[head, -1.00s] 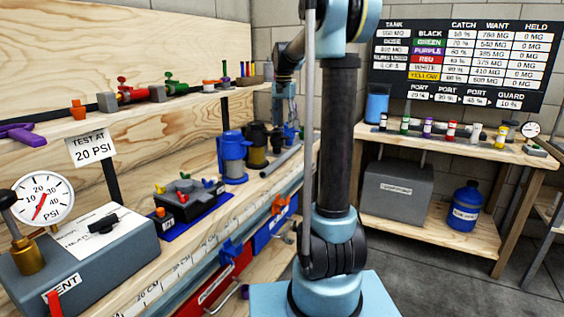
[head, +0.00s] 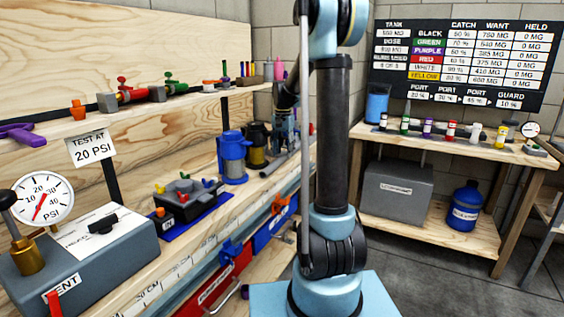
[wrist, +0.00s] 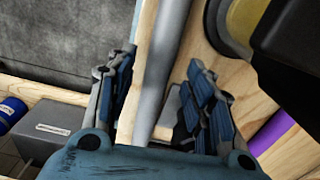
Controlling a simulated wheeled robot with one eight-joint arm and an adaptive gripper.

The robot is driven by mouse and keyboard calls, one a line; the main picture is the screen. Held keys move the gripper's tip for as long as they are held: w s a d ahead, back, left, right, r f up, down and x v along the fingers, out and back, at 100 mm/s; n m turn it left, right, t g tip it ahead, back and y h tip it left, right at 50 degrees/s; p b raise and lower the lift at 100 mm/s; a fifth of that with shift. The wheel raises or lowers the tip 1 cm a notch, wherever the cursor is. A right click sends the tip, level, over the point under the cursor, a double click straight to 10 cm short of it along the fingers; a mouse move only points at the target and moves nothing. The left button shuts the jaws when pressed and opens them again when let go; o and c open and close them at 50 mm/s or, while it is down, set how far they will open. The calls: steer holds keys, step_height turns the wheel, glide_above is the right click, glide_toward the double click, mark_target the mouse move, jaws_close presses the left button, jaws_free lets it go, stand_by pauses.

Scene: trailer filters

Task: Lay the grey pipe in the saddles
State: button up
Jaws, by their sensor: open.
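The grey pipe (head: 272,164) lies on the left workbench, near its front edge, in the head view. Its far part is hidden by my gripper and arm. In the wrist view the pipe (wrist: 163,62) runs lengthwise between the two blue-padded fingers of my gripper (wrist: 158,68). The fingers are open, with a gap visible on each side of the pipe. In the head view my gripper (head: 287,138) points down over the far end of the bench, partly behind my own arm. I cannot make out the saddles with certainty.
A blue-grey canister (head: 233,158) and a dark canister with a yellow band (head: 257,146) stand close to the pipe. A black box with coloured knobs (head: 186,199) is nearer. A second bench (head: 455,143) stands at the right, with grey floor between.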

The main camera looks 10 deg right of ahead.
steer(key=shift+f, duration=1.25)
steer(key=shift+c, duration=0.3)
jaws_close()
steer(key=shift+r, duration=0.1)
